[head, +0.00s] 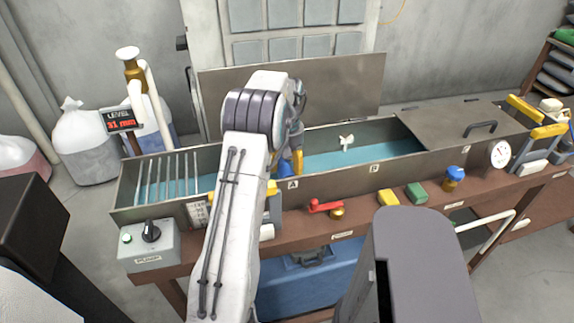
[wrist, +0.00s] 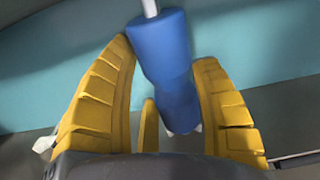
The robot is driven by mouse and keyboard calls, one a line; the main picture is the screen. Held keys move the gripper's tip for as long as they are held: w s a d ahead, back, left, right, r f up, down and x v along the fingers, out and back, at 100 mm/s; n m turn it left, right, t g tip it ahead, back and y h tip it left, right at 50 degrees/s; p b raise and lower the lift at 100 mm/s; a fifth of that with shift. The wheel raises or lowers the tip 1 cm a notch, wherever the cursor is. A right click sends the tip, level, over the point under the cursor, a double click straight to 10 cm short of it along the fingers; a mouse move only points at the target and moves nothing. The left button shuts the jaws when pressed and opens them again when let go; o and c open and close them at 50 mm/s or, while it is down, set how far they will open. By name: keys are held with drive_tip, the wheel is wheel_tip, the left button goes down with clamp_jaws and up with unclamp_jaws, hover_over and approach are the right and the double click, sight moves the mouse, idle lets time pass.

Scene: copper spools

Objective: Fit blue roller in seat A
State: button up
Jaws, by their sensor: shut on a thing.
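The blue roller (wrist: 172,75) is a blue cylinder with a pale shaft end at the top of the wrist view. My gripper (wrist: 165,55) has yellow fingers on both sides of it and is shut on it. In the head view my gripper (head: 297,164) is over the near side of the metal tank, mostly behind my arm. Only a little blue shows beside it. A small plate marked A (head: 293,184) is on the tank's front wall just below the gripper. The seat itself is hidden, and I cannot tell whether the roller touches it.
The metal tank (head: 330,178) holds teal liquid (head: 390,148). A white fitting (head: 346,142) stands inside, right of my gripper. A metal cover (head: 465,130) closes the right part. On the front ledge are a red-handled valve (head: 325,206), yellow and green blocks, and a pump box (head: 149,246).

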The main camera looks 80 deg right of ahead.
drive_tip(key=shift+f, duration=0.2)
drive_tip(key=o, duration=1.3)
wheel_tip(320, 180, up, 12)
idle(0.6)
drive_tip(key=shift+s, duration=0.15)
